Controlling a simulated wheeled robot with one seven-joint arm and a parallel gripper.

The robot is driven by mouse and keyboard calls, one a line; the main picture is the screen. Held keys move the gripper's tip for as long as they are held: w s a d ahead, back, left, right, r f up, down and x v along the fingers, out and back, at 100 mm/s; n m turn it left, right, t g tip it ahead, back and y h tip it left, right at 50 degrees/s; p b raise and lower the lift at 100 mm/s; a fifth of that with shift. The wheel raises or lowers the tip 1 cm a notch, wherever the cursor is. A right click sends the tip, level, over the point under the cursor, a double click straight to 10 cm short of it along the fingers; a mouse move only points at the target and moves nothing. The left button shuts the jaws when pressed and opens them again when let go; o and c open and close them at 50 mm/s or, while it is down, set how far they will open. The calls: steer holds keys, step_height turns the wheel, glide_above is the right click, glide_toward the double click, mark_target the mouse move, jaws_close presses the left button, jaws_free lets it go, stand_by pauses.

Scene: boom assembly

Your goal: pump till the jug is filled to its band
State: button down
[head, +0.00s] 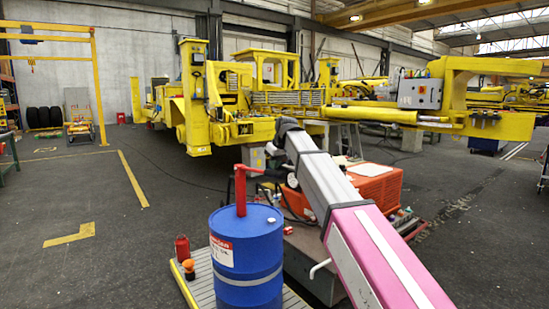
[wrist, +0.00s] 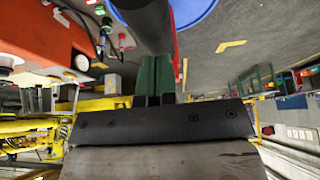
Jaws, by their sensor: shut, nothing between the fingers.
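A blue drum (head: 246,262) stands upright on a slatted platform in the head view, with a red hand pump (head: 240,190) on top. The pump's red lever (head: 262,172) reaches right towards my arm. In the wrist view, my gripper's green fingers (wrist: 156,78) are together with nothing between them. A red bar (wrist: 177,62), seemingly part of the pump, passes close beside the right finger; I cannot tell if they touch. The blue drum top (wrist: 190,10) shows at the upper edge. My fingers are hidden in the head view. I cannot make out the jug or its band.
A red can (head: 182,248) and a small orange-and-black item (head: 189,268) stand left of the drum. An orange machine (head: 362,190) stands behind my arm. The yellow boom (head: 420,115) spans the back. Open floor (head: 90,205) lies at left.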

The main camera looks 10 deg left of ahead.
steer(key=shift+f, duration=0.5)
step_height(320, 180, up, 12)
stand_by(1.6)
